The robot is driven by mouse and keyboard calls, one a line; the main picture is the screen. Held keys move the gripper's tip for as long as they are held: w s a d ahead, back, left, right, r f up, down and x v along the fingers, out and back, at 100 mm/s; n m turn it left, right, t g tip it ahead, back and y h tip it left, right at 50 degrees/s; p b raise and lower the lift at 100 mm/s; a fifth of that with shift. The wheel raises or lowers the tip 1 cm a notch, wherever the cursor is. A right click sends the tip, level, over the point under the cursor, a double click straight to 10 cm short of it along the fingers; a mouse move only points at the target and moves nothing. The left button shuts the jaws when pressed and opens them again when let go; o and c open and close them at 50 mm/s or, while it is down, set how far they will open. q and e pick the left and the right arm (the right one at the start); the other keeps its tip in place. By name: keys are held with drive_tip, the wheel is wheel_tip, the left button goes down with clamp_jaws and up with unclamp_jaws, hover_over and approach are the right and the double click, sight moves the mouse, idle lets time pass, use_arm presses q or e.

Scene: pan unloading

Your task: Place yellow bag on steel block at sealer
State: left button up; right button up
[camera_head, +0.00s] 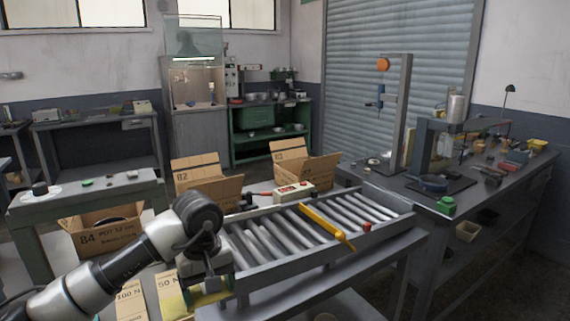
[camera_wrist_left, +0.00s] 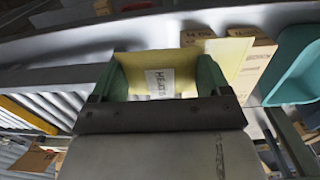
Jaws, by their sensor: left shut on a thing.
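My left gripper (camera_head: 208,291) is low in the head view, left of the roller conveyor's near end. Its green fingers (camera_wrist_left: 162,78) are shut on a yellow bag (camera_wrist_left: 215,52) with a pale printed label, seen in the wrist view. In the head view only part of the yellow bag (camera_head: 174,304) shows, beside and below the gripper. I cannot pick out the steel block or tell for sure which machine is the sealer. A grey bench press (camera_head: 425,140) stands on the right-hand table. My right gripper is not in view.
The roller conveyor (camera_head: 262,240) lies right of my left arm, with a yellow bar (camera_head: 325,225) across it. Cardboard boxes (camera_head: 210,185) stand behind it. Flat cartons (camera_head: 131,298) lie near the gripper. A teal bin (camera_wrist_left: 296,65) shows in the wrist view. The right-hand table (camera_head: 500,190) is cluttered.

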sight(195, 298)
use_arm(q)
drive_tip(key=shift+m, duration=0.7)
drive_tip(key=s+a+f, duration=0.1)
drive_tip(key=s+f, duration=0.1)
drive_tip(key=shift+s+a+f, duration=0.3)
drive_tip(key=shift+s+a, duration=0.1)
drive_tip(key=s+a+f+m, duration=0.1)
drive_tip(key=s+f+m, duration=0.1)
drive_tip(key=s, duration=0.5)
drive_tip(key=s+a+f+m, duration=0.1)
drive_tip(key=s+f+m, duration=0.1)
drive_tip(key=s+f, duration=0.3)
drive_tip(key=shift+s+a+m, duration=0.3)
drive_tip(key=shift+s+a, duration=0.1)
drive_tip(key=shift+s, duration=0.45)
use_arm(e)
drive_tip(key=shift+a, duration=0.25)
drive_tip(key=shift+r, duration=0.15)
